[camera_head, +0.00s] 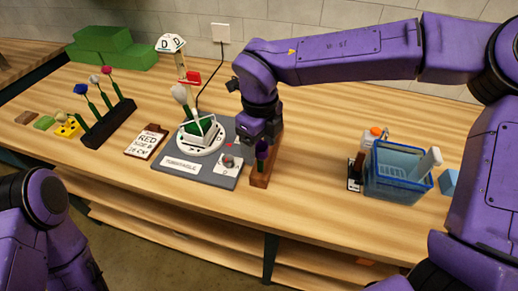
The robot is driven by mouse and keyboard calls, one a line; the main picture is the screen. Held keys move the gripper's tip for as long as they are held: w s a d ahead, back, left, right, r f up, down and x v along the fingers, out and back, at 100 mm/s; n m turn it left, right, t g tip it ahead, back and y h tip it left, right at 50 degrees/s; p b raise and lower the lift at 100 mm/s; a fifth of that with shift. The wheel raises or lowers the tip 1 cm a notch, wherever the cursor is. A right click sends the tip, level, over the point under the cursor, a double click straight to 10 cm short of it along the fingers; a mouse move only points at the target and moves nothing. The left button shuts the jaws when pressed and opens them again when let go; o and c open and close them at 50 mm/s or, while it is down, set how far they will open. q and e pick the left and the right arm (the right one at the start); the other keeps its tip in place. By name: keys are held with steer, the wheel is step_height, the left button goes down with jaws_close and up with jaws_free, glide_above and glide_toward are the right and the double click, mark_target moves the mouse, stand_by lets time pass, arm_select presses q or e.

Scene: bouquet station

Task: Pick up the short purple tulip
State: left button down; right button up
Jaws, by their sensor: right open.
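The short purple tulip (262,150) stands upright in a brown wooden holder (260,179) right of the turntable. Only its lower part shows clearly; the rest is hidden by my right gripper. My right gripper (262,138) is open and points down over the holder, at the tulip. I cannot tell whether the fingers touch it. My left arm shows at the lower left, but its gripper is out of view.
A grey turntable base (207,175) with a white vase and a tall marker stands left of the holder. A black rack (108,124) holds several flowers at left. A label card (146,141) lies between.

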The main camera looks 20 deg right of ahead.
steer(key=shift+s+r, duration=0.15)
steer(key=shift+s, duration=0.1)
steer(key=shift+s+r, duration=0.1)
steer(key=shift+s, duration=0.15)
steer(key=shift+c, duration=1)
steer(key=c, duration=0.5)
steer(key=shift+w, duration=0.2)
steer(key=shift+c, duration=0.7)
